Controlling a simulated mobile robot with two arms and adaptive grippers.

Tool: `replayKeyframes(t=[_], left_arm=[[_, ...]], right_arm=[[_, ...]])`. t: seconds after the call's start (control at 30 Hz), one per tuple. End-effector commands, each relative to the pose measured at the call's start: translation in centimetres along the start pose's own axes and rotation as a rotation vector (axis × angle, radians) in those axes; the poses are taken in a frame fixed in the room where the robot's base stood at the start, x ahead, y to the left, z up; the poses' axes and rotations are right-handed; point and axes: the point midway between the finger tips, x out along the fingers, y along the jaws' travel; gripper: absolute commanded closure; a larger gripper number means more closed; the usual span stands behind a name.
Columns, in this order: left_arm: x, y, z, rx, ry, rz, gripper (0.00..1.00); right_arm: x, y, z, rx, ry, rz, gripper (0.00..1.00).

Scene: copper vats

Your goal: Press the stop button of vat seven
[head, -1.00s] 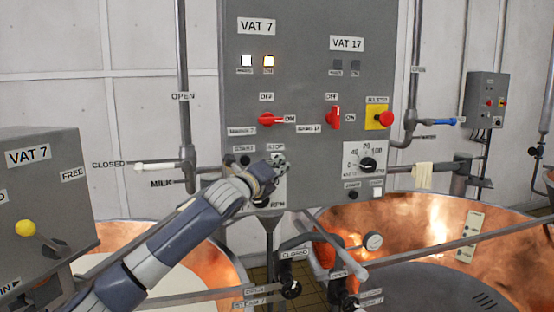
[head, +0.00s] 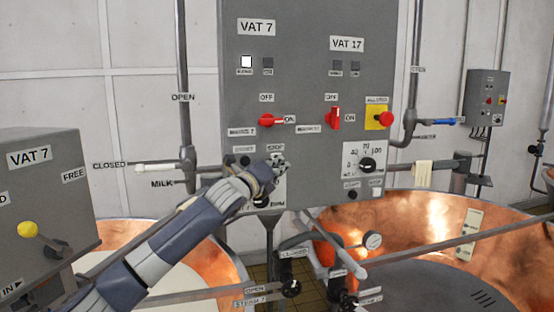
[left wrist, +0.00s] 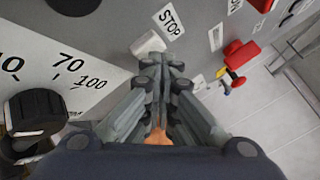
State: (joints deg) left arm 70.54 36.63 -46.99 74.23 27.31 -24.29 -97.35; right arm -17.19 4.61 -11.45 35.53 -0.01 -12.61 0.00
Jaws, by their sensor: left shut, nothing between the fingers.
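The grey control panel (head: 300,80) has a VAT 7 plate (head: 256,27) on its left half. A STOP label (head: 276,149) sits low on that half. My left gripper (head: 278,161) is just below the label, its fingers shut and empty, and hides the button in the head view. In the left wrist view, the white stop button (left wrist: 148,43) lies beside the STOP label (left wrist: 171,21), at the tips of my left gripper (left wrist: 160,62). I cannot tell whether they touch. Of the VAT 7 lamps, the left one (head: 246,62) is lit and the right one (head: 267,62) is dark.
A red switch (head: 271,120) is above the gripper, and a dial (head: 367,164) and a red mushroom button (head: 386,118) are to its right. Pipes and valve handles stand below the panel. Copper vats (head: 425,220) are below at both sides.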

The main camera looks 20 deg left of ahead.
Motion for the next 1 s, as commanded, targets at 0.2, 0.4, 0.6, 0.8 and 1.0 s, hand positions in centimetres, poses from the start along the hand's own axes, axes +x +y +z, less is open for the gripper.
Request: replayKeyframes(t=[0.2, 0.4, 0.6, 0.8, 1.0], left_arm=[[0.1, 0.1, 0.2, 0.0, -0.001, 0.002, 1.0], [0.1, 0.1, 0.1, 0.0, -0.001, 0.001, 1.0], [-0.1, 0.0, 0.0, 0.0, 0.0, 0.001, 1.0], [-0.8, -0.4, -0.7, 0.001, 0.001, 0.0, 1.0], [-1.2, -0.8, -0.8, 0.001, 0.0, 0.001, 1.0]], right_arm=[[-0.3, 0.0, 0.0, 0.0, 0.0, 0.0, 0.41], [-0.2, 0.0, 0.0, 0.0, 0.0, 0.0, 0.41], [-0.1, 0.0, 0.0, 0.0, 0.0, 0.0, 0.41], [0.3, 0.0, 0.0, 0.0, 0.0, 0.0, 0.41], [0.4, -0.1, 0.0, 0.0, 0.0, 0.0, 0.41]])
